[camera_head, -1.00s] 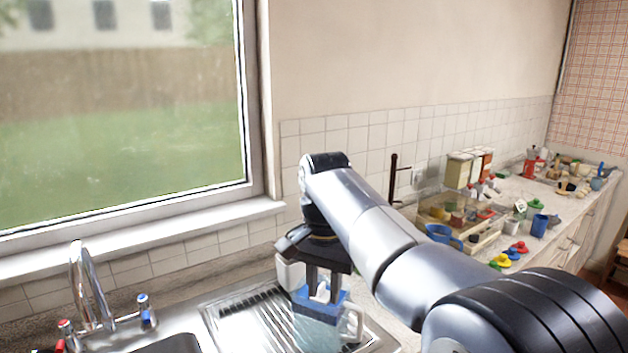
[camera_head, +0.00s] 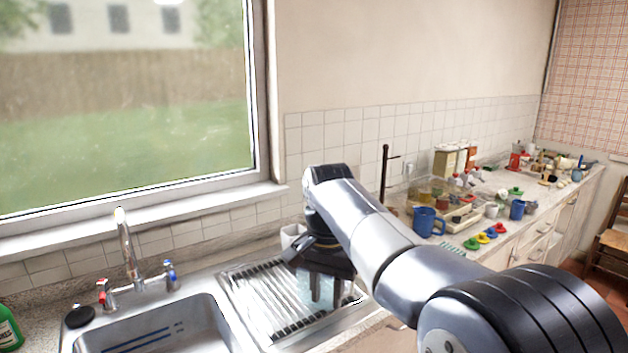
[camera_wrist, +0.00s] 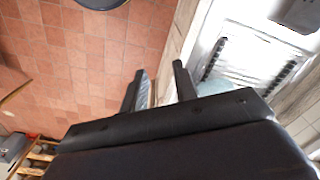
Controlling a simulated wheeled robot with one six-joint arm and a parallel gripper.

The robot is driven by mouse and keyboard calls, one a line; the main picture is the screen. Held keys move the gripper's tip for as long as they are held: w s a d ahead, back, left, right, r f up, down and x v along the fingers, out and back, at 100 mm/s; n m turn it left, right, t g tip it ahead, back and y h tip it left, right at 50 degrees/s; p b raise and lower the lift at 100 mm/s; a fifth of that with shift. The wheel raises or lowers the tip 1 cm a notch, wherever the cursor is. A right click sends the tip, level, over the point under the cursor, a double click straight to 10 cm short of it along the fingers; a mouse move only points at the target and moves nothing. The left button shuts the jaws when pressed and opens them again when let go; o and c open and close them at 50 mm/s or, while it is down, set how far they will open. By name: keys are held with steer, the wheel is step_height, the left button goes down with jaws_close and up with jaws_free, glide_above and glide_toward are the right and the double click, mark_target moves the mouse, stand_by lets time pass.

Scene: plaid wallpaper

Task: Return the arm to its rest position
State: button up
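My gripper (camera_head: 326,298) hangs fingers-down over the front part of the metal draining board (camera_head: 262,300). In the wrist view my gripper (camera_wrist: 158,80) shows two dark fingers standing apart, with floor and counter edge visible between them. I see nothing held. My arm reaches in from the lower right of the head view and is bent at the elbow. A pale bluish object (camera_head: 305,288) shows behind the fingers, partly hidden by them. A pale blue round shape (camera_wrist: 213,87) also shows beside the right finger in the wrist view; I cannot tell what it is.
A white container (camera_head: 291,236) stands behind the draining board. The sink (camera_head: 170,330) and tap (camera_head: 128,250) are left. A blue mug (camera_head: 425,222), colourful small items and a second blue mug (camera_head: 517,209) crowd the right counter. A chair (camera_head: 608,245) stands far right.

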steer(key=w+d+f+n+b, duration=0.1)
steer(key=w+d+f, duration=0.1)
steer(key=f, duration=0.7)
steer(key=shift+w+d, duration=0.25)
steer(key=shift+w, duration=0.25)
steer(key=shift+f, duration=0.15)
